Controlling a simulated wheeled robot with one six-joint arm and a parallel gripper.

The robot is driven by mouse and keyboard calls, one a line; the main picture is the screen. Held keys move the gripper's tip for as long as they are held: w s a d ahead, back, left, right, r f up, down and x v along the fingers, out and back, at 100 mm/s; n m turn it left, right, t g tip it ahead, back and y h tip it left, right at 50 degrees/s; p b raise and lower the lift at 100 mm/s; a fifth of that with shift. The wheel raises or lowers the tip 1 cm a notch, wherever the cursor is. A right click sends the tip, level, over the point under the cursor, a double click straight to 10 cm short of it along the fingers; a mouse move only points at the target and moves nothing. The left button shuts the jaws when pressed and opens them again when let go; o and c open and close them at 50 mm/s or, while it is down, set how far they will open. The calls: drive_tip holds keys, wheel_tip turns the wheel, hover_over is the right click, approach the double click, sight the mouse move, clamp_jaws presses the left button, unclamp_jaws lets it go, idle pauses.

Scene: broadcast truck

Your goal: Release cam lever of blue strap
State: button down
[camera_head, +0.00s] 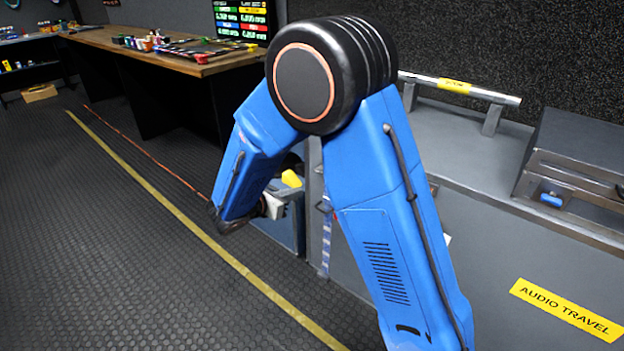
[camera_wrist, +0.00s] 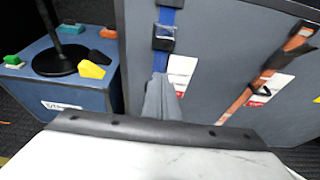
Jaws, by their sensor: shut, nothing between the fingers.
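The blue strap (camera_wrist: 160,58) runs down the grey case panel in the wrist view. A black cam buckle (camera_wrist: 163,38) sits on it, with another dark fitting at the top edge of the picture. In the head view a blue strap (camera_head: 326,240) hangs down the panel beside my arm. My gripper (camera_wrist: 162,92) shows as grey fingers, shut and empty, in front of the strap just below the buckle. I cannot tell whether the fingertips touch the strap. In the head view my arm hides most of this area.
An orange strap (camera_wrist: 268,75) with a dark buckle crosses the panel to the right. At left stands a blue box (camera_wrist: 95,97) with coloured blocks and a black round-based stand. Dark floor lies open at left in the head view, beside a long wooden desk (camera_head: 130,45).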

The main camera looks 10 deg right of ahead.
drive_tip(key=shift+d, duration=0.1)
drive_tip(key=w+d, duration=0.5)
drive_tip(key=d, duration=0.2)
drive_tip(key=shift+w+d+r, duration=0.25)
drive_tip(key=shift+r, duration=0.1)
drive_tip(key=shift+r, duration=0.1)
idle(0.4)
